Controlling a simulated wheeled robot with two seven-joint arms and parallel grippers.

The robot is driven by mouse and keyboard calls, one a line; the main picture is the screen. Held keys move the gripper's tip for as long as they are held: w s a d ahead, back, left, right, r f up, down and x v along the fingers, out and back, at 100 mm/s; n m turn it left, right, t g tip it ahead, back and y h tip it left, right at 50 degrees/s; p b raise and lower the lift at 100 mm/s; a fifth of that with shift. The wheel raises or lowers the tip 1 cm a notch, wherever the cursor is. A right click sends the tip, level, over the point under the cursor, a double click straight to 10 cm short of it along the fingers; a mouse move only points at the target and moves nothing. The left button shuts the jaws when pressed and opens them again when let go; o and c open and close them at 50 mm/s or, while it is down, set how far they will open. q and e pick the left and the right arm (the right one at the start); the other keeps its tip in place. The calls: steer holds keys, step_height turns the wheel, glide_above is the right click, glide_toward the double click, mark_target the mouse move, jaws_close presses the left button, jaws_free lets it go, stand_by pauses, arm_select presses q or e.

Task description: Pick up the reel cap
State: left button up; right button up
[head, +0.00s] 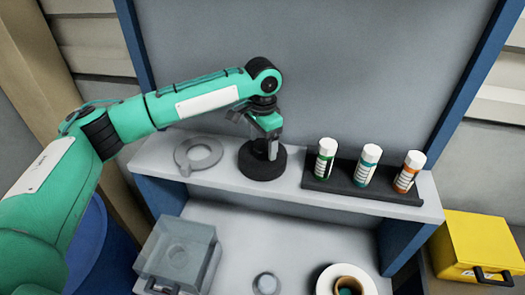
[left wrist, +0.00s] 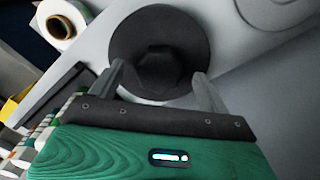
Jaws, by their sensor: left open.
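The reel cap (head: 262,167) looks like a black round disc with a raised central knob, lying on the grey shelf (head: 225,180). In the left wrist view the reel cap (left wrist: 158,55) shows from above, with its faceted knob in the middle. My left gripper (head: 268,151) is above the cap and points down at it. In the left wrist view the two fingers of my left gripper (left wrist: 160,90) are apart, one on each side of the knob's near edge. I cannot tell whether they touch it. My right gripper is out of view.
A grey ring with a tab (head: 198,153) lies left of the cap. A black tray (head: 318,184) with three labelled bottles stands to the right. Below are a clear box (head: 177,255), a small grey round part (head: 266,284) and a white reel (head: 328,281). A yellow case (head: 475,240) stands far right.

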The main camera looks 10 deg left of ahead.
arm_select(q)
steer(key=shift+f, duration=0.3)
jaws_close()
